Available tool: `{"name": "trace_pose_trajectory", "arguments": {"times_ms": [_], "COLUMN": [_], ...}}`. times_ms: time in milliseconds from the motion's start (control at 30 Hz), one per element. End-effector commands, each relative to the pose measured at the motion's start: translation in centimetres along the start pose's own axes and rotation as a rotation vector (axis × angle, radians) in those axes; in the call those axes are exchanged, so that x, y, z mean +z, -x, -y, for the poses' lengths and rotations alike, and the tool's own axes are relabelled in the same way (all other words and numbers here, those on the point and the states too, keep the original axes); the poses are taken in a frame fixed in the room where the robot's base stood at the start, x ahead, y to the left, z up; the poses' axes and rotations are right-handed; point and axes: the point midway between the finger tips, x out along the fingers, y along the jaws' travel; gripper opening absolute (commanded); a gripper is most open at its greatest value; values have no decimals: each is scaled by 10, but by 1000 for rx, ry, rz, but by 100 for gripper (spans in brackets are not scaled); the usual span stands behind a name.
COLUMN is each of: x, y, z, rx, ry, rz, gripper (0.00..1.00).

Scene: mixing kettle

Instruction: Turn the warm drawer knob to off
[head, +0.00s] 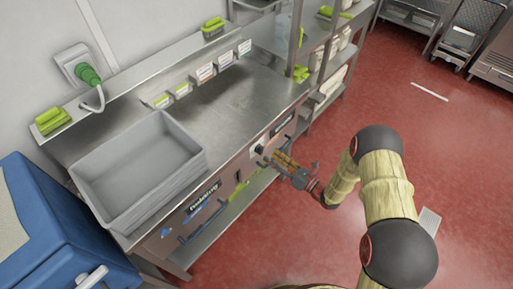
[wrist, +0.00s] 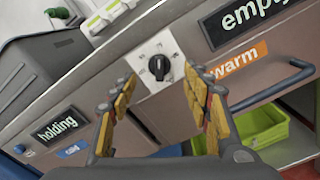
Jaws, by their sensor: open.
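The warm drawer knob (wrist: 159,67) is a black dial on a white square plate in the wrist view, left of the orange "warm" label (wrist: 238,60). Its marker position is too small to read. My gripper (wrist: 155,84) is open, with yellow-padded fingers spread to either side below the knob and nothing between them. In the head view my gripper (head: 273,160) is at the counter front, close to the knob plate (head: 257,149). I cannot tell whether a fingertip touches the plate.
A drawer marked "empty" (wrist: 262,14) with a dark handle (wrist: 270,86) is right of the knob. A "holding" drawer (wrist: 62,124) is left. A grey bin (head: 140,170) stands on the steel counter. A blue container (head: 55,230) is at the left. Red floor at right is open.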

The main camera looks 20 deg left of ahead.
Motion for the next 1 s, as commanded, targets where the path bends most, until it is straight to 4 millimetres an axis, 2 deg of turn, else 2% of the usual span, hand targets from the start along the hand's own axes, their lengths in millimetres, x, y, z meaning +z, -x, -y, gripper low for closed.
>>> {"name": "trace_pose_trajectory", "arguments": {"times_ms": [367,800,1000], "x": [-2,0,0], "y": [-42,-44,-44], "z": [-1,-1,-1], "rx": [3,1,1], "ry": [1,0,0], "rz": [-2,-1,-1], "gripper": [49,49,38]}}
